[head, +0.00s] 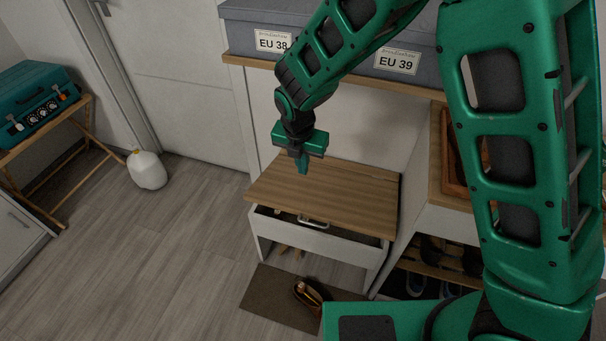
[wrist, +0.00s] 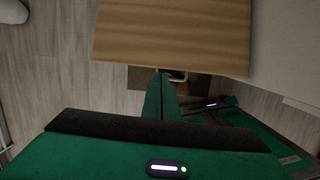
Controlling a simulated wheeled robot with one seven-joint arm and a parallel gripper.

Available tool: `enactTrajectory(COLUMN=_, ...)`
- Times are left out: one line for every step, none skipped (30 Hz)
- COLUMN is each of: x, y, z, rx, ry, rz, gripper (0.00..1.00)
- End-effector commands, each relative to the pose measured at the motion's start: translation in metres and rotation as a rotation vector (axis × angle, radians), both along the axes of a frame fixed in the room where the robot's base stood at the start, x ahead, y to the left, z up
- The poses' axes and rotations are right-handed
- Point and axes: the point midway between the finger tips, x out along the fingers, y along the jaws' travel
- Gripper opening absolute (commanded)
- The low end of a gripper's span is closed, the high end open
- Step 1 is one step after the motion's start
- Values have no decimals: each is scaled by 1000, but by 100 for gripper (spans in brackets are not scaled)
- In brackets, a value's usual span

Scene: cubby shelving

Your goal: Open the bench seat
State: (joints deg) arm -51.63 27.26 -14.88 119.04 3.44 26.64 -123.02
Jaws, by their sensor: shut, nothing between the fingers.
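The bench seat (head: 330,184) is a wood-grain lid on a white bench against the wall. My gripper (head: 302,170) is shut and empty, pointing down over the rear left part of the seat. Whether it touches the wood is hard to tell. In the wrist view the seat (wrist: 172,35) fills the upper middle, and my gripper (wrist: 160,76) overlaps its edge.
Grey boxes (head: 345,60) stand on a shelf behind the bench. A cubby with an orange-brown tray (head: 453,155) and shoes is at right. A brown shoe (head: 308,294) lies on a dark mat (head: 268,300) in front.

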Motion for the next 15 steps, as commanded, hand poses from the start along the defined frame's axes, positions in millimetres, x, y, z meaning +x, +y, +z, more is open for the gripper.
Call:
enactTrajectory(x=0, y=1, z=8, rx=2, ry=-2, rz=0, gripper=0)
enactTrajectory(x=-1, y=1, z=11, rx=2, ry=-1, rz=0, gripper=0)
enactTrajectory(x=-1, y=1, z=15, rx=2, ry=-2, rz=0, gripper=0)
enactTrajectory(x=-1, y=1, z=17, rx=1, ry=-1, rz=0, gripper=0)
enactTrajectory(x=-1, y=0, z=19, rx=0, ry=-1, rz=0, gripper=2)
enactTrajectory(x=-2, y=0, z=21, rx=-1, ry=0, rz=-1, gripper=12)
enactTrajectory(x=-2, y=0, z=21, rx=-1, ry=1, rz=-5, gripper=19)
enactTrajectory(x=-2, y=0, z=21, rx=0, ry=2, rz=-13, gripper=26)
enactTrajectory(x=-2, y=-1, z=20, rx=3, ry=5, rz=-32, gripper=26)
enactTrajectory(x=-2, y=-2, z=17, rx=7, ry=7, rz=-52, gripper=26)
enactTrajectory(x=-3, y=-3, z=14, rx=12, ry=10, rz=-80, gripper=26)
enactTrajectory(x=-3, y=-4, z=9, rx=20, ry=16, rz=-128, gripper=26)
enactTrajectory(x=-3, y=-5, z=4, rx=28, ry=20, rz=-170, gripper=26)
enactTrajectory(x=-4, y=-7, z=-2, rx=36, ry=26, rz=-221, gripper=26)
enactTrajectory(x=-5, y=-9, z=-10, rx=48, ry=35, rz=-297, gripper=26)
